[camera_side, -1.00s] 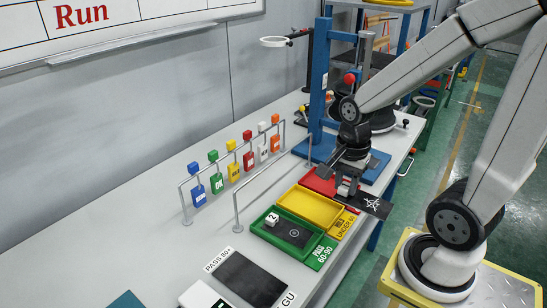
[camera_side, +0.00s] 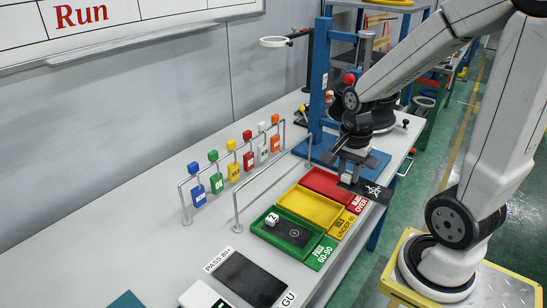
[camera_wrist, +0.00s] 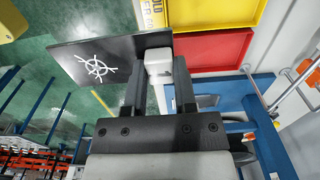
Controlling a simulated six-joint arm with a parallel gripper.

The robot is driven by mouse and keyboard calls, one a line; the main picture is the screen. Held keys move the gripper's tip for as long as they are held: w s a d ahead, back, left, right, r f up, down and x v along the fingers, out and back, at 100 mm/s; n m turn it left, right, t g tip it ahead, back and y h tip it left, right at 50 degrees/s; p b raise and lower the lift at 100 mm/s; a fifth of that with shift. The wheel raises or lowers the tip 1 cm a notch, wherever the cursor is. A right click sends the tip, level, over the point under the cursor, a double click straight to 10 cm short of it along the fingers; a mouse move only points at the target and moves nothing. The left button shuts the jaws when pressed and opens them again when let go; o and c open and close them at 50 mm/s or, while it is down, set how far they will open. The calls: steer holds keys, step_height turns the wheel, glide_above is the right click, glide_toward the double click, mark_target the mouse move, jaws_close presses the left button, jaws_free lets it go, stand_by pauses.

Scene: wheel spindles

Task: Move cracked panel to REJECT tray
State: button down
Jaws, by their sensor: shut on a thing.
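The dark panel with a white starburst crack mark (camera_side: 376,192) is held in the air at the bench's right edge, beside the red tray. In the wrist view the panel (camera_wrist: 85,62) appears over green floor, left of the red tray. My gripper (camera_side: 348,180) is shut on it; in the wrist view my fingers (camera_wrist: 158,68) close on a white block at the panel's end. The red tray (camera_side: 325,182) looks empty where visible and also shows in the wrist view (camera_wrist: 212,50). Its red label (camera_side: 361,204) reads partly "OVER"; the rest is unclear.
The yellow tray (camera_side: 310,206) looks empty. The green tray (camera_side: 262,229) holds a dark panel and a white "2" block. A metal rail (camera_side: 237,205) runs behind the trays. Hanging coloured tags (camera_side: 234,171) and a blue stand (camera_side: 320,85) are nearby.

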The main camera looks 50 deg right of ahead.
steer(key=shift+w+d, duration=0.15)
steer(key=shift+d, duration=1)
steer(key=shift+w+d, duration=0.1)
steer(key=shift+d, duration=1.05)
steer(key=shift+w, duration=0.15)
glide_above(315, 182)
steer(key=s, duration=0.1)
steer(key=f, duration=0.8)
steer(key=shift+s+a+f, duration=0.1)
steer(key=shift+a+f, duration=0.1)
steer(key=shift+f, duration=0.05)
steer(key=shift+w+d+f, duration=0.15)
steer(key=shift+w+f, duration=0.2)
steer(key=shift+f, duration=0.05)
steer(key=shift+w+d+f, duration=0.1)
steer(key=shift+w+f, duration=0.15)
steer(key=shift+f, duration=1.55)
steer(key=shift+f, duration=0.15)
